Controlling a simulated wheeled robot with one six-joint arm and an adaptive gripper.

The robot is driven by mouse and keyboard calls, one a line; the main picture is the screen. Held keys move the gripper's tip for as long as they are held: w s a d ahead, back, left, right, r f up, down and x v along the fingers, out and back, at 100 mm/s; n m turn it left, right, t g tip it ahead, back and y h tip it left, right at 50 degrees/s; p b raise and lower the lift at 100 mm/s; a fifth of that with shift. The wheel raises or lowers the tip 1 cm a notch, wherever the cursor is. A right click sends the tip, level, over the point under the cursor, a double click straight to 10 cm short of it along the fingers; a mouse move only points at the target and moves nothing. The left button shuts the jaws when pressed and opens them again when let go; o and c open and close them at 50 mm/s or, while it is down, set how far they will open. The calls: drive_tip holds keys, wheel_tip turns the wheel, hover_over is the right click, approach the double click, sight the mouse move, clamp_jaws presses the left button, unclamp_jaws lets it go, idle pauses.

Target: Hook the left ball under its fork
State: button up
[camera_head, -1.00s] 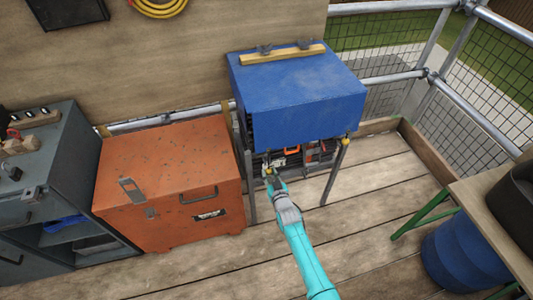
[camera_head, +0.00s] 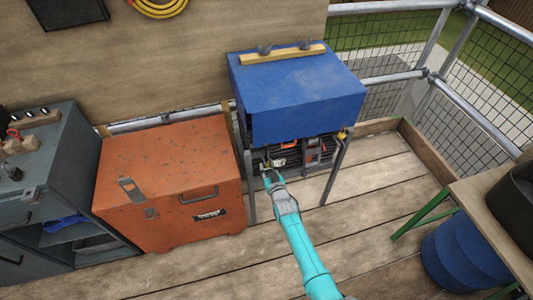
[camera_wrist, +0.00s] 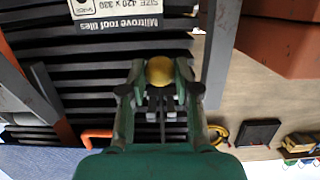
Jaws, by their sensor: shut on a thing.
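A blue cover (camera_head: 300,95) lies over a stack on a legged stand, with dark roof tiles showing below its front edge. My gripper (camera_head: 266,171) is low in front of the stand, near its left front leg. In the wrist view my gripper (camera_wrist: 160,85) is shut on the yellow left ball (camera_wrist: 160,70), which sits between the fingertips. Thin dark parts show just below the ball; I cannot tell whether they are the fork or cord. The other yellow ball (camera_head: 342,134) is at the cover's right front corner. The left fork is not clearly visible.
The stand's grey leg (camera_wrist: 212,60) is close beside my gripper. The labelled tile stack (camera_wrist: 115,20) is ahead. An orange chest (camera_head: 165,185) stands left of the stand. A workbench (camera_head: 490,215) and blue drum (camera_head: 463,255) are at right. The floor between is clear.

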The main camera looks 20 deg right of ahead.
idle(0.3)
drive_tip(key=shift+r, duration=0.9)
drive_tip(key=o, duration=1.4)
drive_tip(key=shift+s+f, duration=0.15)
drive_tip(key=shift+s, duration=1)
drive_tip(key=shift+s+f, duration=0.2)
drive_tip(key=shift+s, duration=1)
drive_tip(key=shift+s+f, duration=0.15)
drive_tip(key=shift+s, duration=1)
